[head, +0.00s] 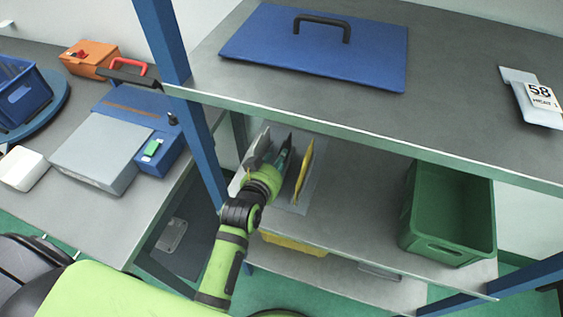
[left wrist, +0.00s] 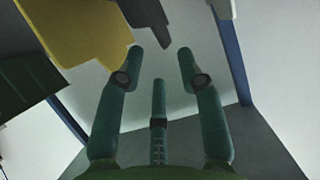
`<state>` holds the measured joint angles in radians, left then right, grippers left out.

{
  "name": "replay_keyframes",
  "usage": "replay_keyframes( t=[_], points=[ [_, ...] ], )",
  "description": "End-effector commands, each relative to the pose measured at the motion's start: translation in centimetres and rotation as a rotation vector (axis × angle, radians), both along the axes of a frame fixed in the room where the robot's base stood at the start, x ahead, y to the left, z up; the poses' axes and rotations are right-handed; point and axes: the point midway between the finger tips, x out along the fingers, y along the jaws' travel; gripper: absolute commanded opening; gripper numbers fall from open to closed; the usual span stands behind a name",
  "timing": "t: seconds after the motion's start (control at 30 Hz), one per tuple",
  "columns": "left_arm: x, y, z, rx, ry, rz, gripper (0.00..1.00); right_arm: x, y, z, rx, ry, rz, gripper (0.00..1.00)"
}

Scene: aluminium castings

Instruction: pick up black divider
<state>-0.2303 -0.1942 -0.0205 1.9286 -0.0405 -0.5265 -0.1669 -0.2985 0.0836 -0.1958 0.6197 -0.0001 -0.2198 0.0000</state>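The black divider (head: 289,140) stands on the lower shelf between a grey divider (head: 256,152) and a yellow divider (head: 303,170). My left gripper (head: 282,157) reaches in at the divider, and its green wrist hides much of that spot. In the left wrist view the three teal fingers of my left gripper (left wrist: 161,58) are spread, with nothing between them. A dark divider (left wrist: 146,14) lies just beyond the fingertips, with the yellow divider (left wrist: 85,32) to its left. Contact cannot be told. My right gripper is not in view.
A green crate (head: 448,220) stands at the right of the lower shelf. The upper shelf (head: 440,110) overhangs, carrying a blue lid (head: 340,60). A blue post (head: 185,90) rises left of my arm. The shelf between dividers and crate is clear.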

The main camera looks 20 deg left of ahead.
Motion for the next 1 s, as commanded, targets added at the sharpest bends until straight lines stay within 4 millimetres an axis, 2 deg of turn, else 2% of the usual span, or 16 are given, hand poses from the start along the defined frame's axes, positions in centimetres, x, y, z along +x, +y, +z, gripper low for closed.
replay_keyframes(
  t=[0.6, 0.93, 0.97, 1.0],
  points=[
    [5.8, 0.3, -2.5, -0.001, -0.003, 0.001, 0.37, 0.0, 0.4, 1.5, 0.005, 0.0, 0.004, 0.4],
    [6.3, 0.3, -2.7, -0.001, -0.003, 0.001, 0.37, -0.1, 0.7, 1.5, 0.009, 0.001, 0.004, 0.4],
    [6.3, 0.3, -2.7, -0.001, -0.003, 0.001, 0.29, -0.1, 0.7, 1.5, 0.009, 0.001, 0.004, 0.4],
    [6.3, 0.3, -2.7, -0.001, -0.003, 0.001, 0.13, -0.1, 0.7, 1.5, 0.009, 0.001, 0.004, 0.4]
  ],
)
